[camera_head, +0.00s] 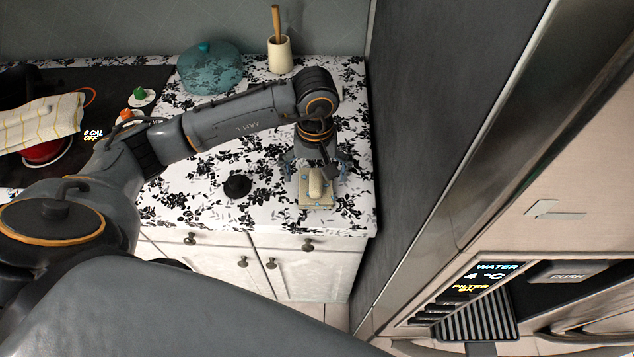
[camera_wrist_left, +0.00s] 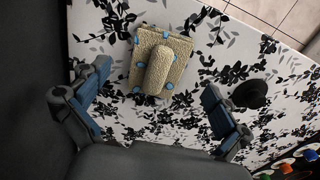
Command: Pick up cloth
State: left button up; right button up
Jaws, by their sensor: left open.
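A white cloth with yellow stripes (camera_head: 42,122) lies at the far left, draped over a red pot (camera_head: 45,152) on the dark stove. My left gripper (camera_head: 316,168) is far from it, at the right end of the counter, pointing down with its fingers spread. Below it lies a beige block with blue spots (camera_head: 316,198) and a rounded raised part on top. In the left wrist view, the beige block (camera_wrist_left: 180,50) shows ahead of and between the open fingers of the gripper (camera_wrist_left: 155,85), with nothing held. My right gripper is not in view.
A dark round knob-like object (camera_head: 237,186) sits on the flower-patterned counter (camera_head: 200,195). A teal glass dome (camera_head: 209,68) and a cream utensil pot (camera_head: 280,55) stand at the back. A tall dark panel (camera_head: 430,110) bounds the counter's right side.

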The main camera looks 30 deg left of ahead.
aim_at(315, 183)
pick_arm(q)
jog(key=f+p, duration=0.2)
jog(key=f, duration=0.1)
jog(key=shift+w+a+f, duration=0.2)
jog(key=shift+f, duration=0.4)
jog(key=shift+w+f, duration=0.1)
jog(key=shift+f, duration=0.1)
jog(key=c, duration=1)
jog(key=shift+c, duration=1.3)
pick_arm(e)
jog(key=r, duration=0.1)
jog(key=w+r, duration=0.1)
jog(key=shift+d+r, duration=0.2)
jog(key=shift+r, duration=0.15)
